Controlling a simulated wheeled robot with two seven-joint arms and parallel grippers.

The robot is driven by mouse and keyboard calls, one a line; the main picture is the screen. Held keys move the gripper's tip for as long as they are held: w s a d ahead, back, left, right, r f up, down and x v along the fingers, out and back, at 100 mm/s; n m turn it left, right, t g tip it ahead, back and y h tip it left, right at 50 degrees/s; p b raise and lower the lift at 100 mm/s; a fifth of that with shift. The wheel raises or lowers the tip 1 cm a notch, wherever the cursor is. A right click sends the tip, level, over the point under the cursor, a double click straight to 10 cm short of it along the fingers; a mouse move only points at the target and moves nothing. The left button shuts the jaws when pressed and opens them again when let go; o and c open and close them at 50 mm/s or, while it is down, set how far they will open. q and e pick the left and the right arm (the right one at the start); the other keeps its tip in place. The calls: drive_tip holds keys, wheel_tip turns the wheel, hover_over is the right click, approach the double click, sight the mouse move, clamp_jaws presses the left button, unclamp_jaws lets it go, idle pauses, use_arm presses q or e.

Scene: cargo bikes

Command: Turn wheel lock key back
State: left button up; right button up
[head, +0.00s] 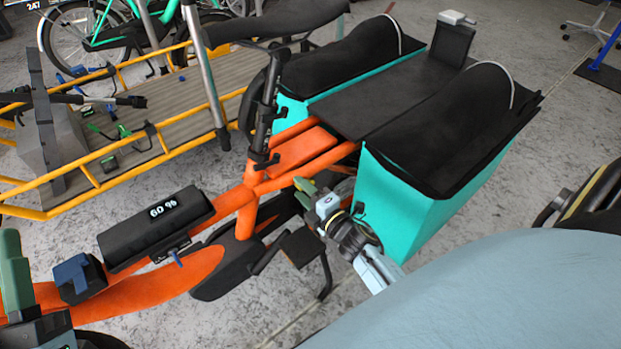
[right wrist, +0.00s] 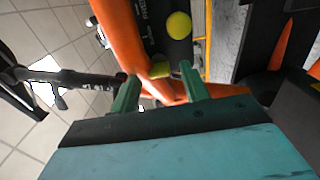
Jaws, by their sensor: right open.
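The orange cargo bike (head: 240,196) stands with its teal panniers at the right of the head view. My right gripper (head: 306,186) is by the bike's rear frame, left of the near pannier. In the right wrist view its green fingers (right wrist: 160,88) are apart, with orange frame tube beyond them. A round yellow piece (right wrist: 178,25) shows on a dark part, and a second yellow-green piece is near the fingertips. I cannot tell whether either is the wheel lock key. A small blue key-like piece (head: 177,259) sits under the black battery (head: 157,227). My left gripper (head: 16,272) is partly cut off at the left edge.
The near teal pannier (head: 400,207) stands close beside my right gripper. The pedal and crank (head: 302,248) are below it. A yellow-railed cargo platform (head: 185,142) lies behind the bike. Open grey floor shows at the upper right.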

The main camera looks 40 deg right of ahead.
use_arm(q)
wheel_tip(320, 180, down, 11)
drive_tip(key=w+a+g+y+p, duration=0.1)
drive_tip(key=w+g+y+p, duration=0.1)
drive_tip(key=g, duration=0.6)
drive_tip(key=shift+a+y+p, duration=0.15)
drive_tip(key=shift+y+p, duration=0.35)
drive_tip(key=shift+p, duration=0.25)
use_arm(e)
drive_tip(key=s+d, duration=0.1)
drive_tip(key=s, duration=1.2)
drive_tip(key=shift+s, duration=0.1)
